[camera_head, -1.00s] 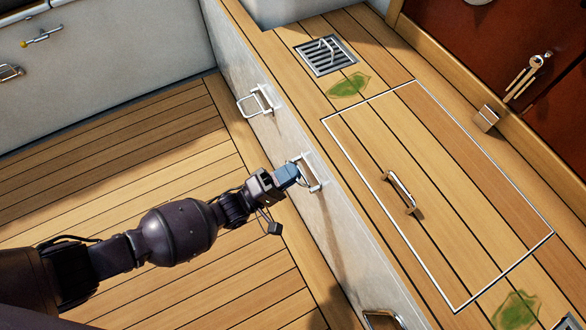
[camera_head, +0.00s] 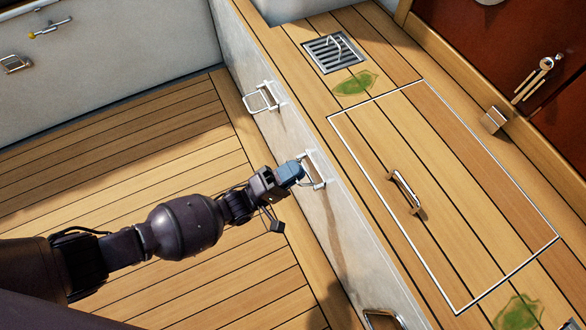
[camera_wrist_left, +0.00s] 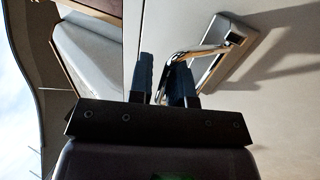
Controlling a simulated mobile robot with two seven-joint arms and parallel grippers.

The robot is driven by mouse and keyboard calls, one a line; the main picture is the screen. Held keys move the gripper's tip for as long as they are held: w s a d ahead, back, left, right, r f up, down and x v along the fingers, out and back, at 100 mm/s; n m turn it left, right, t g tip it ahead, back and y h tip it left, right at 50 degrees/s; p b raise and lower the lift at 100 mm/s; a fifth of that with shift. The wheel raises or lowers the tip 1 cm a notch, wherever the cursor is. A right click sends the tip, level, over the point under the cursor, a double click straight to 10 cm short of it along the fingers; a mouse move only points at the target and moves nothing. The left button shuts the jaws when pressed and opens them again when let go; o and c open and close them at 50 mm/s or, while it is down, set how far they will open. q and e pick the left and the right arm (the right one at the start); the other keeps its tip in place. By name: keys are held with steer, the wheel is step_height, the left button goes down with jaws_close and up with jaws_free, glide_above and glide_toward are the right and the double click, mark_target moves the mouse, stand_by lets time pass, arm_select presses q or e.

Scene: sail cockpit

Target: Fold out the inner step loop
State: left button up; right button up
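A metal step loop (camera_head: 316,177) is mounted on the side face of the white bench. My left gripper (camera_head: 298,171) is at this loop, its fingertips close to the wall. In the left wrist view the loop (camera_wrist_left: 205,50) stands out at an angle from its mounting plate. Its outer bar runs between the two dark fingers of my left gripper (camera_wrist_left: 161,85), which sit close on either side of it. Contact on both sides is partly hidden. My right gripper is not in view.
Another step loop (camera_head: 262,98) stands out from the wall farther back, and one (camera_head: 382,319) shows at the bottom edge. The wooden bench top has a hatch lid with a handle (camera_head: 404,190) and a drain grate (camera_head: 334,52). The slatted floor (camera_head: 130,170) is clear.

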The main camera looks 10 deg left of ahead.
arm_select(q)
steer(key=v, duration=1)
steer(key=shift+s+a+f, duration=0.2)
steer(key=shift+a, duration=0.1)
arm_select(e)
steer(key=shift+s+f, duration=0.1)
